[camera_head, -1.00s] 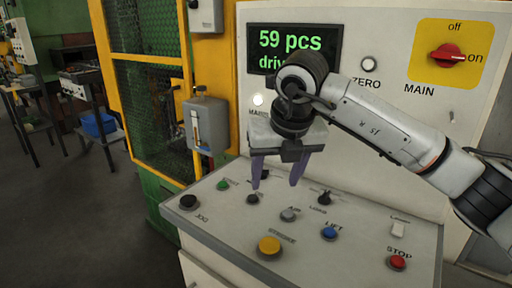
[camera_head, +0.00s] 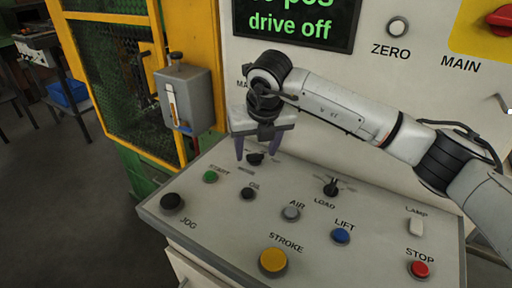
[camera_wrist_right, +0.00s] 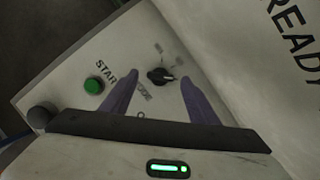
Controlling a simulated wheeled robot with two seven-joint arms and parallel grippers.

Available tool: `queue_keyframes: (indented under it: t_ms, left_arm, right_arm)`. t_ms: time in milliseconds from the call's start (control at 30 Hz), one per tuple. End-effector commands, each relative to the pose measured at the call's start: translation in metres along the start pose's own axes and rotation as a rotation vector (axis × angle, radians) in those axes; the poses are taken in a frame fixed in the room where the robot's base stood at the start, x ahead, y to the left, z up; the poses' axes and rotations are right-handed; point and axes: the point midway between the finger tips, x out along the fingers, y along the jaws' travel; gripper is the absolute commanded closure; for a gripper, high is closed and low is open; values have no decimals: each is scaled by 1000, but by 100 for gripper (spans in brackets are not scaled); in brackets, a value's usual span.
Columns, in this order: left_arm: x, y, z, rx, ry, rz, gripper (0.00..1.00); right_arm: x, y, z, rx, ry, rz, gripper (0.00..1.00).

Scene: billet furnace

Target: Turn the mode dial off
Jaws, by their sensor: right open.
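The mode dial (camera_head: 255,158) is a small black knob at the back of the sloped control panel (camera_head: 330,262), partly hidden by my right gripper in the head view. In the right wrist view the dial (camera_wrist_right: 160,76) has a pale pointer mark and sits between the two purple fingertips, slightly beyond them. My right gripper (camera_head: 253,153) is open, pointing down at the dial, with nothing between its fingers. I cannot tell whether the fingers touch the dial. My left gripper is not in view.
Close by are the green start button (camera_head: 210,177) and the black oil button (camera_head: 248,194). The black load knob (camera_head: 331,187) is to the right. The upright panel with the display (camera_head: 295,22) reading "drive off" rises behind. A grey box (camera_head: 187,97) stands left.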

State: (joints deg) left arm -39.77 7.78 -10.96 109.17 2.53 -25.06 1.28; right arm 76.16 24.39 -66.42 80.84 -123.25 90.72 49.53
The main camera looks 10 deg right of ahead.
Motion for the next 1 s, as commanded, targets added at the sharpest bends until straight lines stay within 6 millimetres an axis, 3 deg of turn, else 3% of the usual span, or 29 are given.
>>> queue_keyframes:
  t_ms: [367, 467, 633, 1000]
  left_arm:
    - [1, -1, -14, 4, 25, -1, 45]
    - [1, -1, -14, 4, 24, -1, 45]
    - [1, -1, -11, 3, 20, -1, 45]
    - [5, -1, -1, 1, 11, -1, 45]
  right_arm:
    - [10, 0, 0, 0, -1, 0, 45]
    - [9, 0, 0, 0, -1, 0, 57]
    - [9, 0, 0, 0, -1, 0, 86]
    - [10, -2, 0, -57, -2, 24, 86]
